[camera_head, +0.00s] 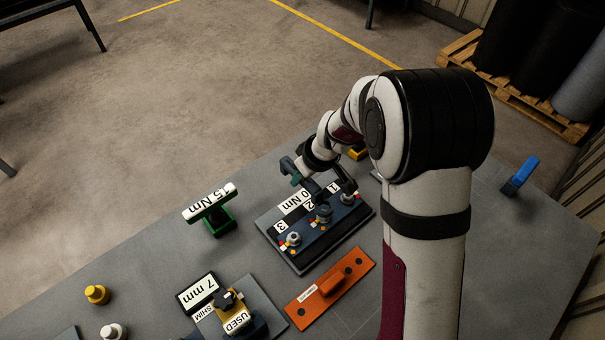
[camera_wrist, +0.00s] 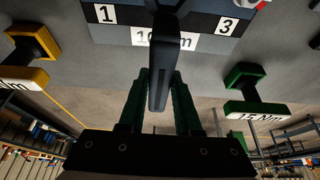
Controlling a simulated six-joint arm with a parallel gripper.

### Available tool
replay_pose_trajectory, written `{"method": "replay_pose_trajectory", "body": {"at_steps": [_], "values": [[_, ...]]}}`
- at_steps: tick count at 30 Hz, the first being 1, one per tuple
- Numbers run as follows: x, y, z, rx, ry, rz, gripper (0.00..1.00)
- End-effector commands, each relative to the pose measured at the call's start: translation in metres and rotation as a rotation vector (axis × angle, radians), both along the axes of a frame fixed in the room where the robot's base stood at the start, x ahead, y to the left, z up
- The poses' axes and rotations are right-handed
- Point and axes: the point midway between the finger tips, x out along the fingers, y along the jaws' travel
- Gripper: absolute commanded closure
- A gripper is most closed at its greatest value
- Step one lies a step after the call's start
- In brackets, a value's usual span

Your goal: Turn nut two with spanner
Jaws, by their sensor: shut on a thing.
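My gripper (camera_head: 297,178) is above the far edge of the bolt plate (camera_head: 300,262). In the wrist view its two dark green fingers (camera_wrist: 160,85) are shut on the dark grey handle of the spanner (camera_wrist: 161,62). The spanner reaches from the fingers toward the middle of the plate, at nut two (camera_head: 323,212). I cannot tell whether its head sits around the nut or just over it. Nut one (camera_head: 348,197) is to the right and nut three (camera_head: 293,239) to the left, both visible. In the wrist view the spanner covers part of the "10 Nm" label (camera_wrist: 188,42).
A green stand (camera_head: 218,225) labelled 15 Nm stands left of the plate; a yellow stand (camera_wrist: 32,48) is on the other side. An orange plate with a handle (camera_head: 330,287) and a "7 mm" block (camera_head: 198,292) lie nearer.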

Motion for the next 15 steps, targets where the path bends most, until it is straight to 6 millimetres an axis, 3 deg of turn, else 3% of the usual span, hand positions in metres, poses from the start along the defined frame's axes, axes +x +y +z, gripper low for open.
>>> {"method": "replay_pose_trajectory", "body": {"at_steps": [15], "values": [[0.0001, 0.0001, -0.0075, 0.001, -0.001, 0.000, 1.00]]}}
